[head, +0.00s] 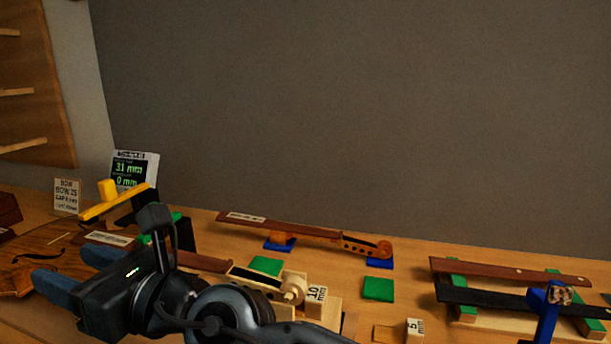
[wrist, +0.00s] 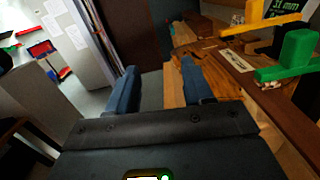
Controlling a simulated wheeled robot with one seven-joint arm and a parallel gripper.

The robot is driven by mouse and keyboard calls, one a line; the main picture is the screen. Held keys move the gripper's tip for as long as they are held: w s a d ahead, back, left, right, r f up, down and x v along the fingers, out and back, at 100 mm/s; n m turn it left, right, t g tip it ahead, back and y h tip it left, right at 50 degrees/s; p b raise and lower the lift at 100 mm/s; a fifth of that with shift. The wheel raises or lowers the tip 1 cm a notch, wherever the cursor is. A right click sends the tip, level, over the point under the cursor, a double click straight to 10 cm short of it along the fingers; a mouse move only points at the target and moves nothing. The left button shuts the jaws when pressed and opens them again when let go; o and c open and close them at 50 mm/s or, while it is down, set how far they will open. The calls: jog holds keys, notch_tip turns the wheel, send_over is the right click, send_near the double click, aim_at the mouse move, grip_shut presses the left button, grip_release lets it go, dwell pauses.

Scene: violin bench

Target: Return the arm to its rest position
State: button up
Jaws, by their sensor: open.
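My gripper (head: 64,265) is at the lower left in the head view, with its two blue fingers pointing left. In the wrist view the fingers of my gripper (wrist: 158,78) stand apart with nothing between them. My dark arm reaches in from the bottom of the head view and hides part of the bench. The fingers are over or near the violin body (head: 28,258) at the bench's left end; the exact height cannot be told. The violin also shows in the wrist view (wrist: 213,76), beyond and right of the fingers.
A yellow bar (head: 115,204) stands close behind my gripper, beside a display (head: 133,171) reading 31 mm and 0 mm. A violin neck (head: 300,229) lies on blue supports. A 10 mm block (head: 316,300) is right of my arm. Dark strips (head: 510,300) are at right.

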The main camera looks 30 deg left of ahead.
jog(key=w+d+r+m+t+y, duration=0.1)
jog(key=d+r+m+t+y, duration=0.15)
jog(key=d+m+t, duration=0.6)
jog(key=w+d+r+m+t+y, duration=0.1)
jog(key=d+r+m+t+y, duration=0.2)
jog(key=m, duration=1.1)
jog(key=w+d+f+m+t+h, duration=0.1)
jog(key=d+f+m+t+h, duration=0.5)
jog(key=d+m, duration=0.4)
jog(key=w+d+f+m+t+h, duration=0.1)
jog(key=d+f+m+t+h, duration=0.5)
jog(key=d+m, duration=0.4)
jog(key=s+d+f+m+h+p, duration=0.1)
jog(key=s+d+f+m+h, duration=0.3)
jog(key=d, duration=0.4)
jog(key=s+d+f+m+h, duration=0.4)
jog(key=d+m, duration=0.1)
jog(key=d, duration=0.3)
jog(key=s+d+f+m+g+h, duration=0.1)
jog(key=s+d+m+g+h, duration=0.2)
jog(key=s+d, duration=0.9)
jog(key=shift+s+d+f+m+g+h, duration=0.3)
jog(key=shift+s+d+m+g+h, duration=0.05)
jog(key=shift+d+m+g, duration=0.35)
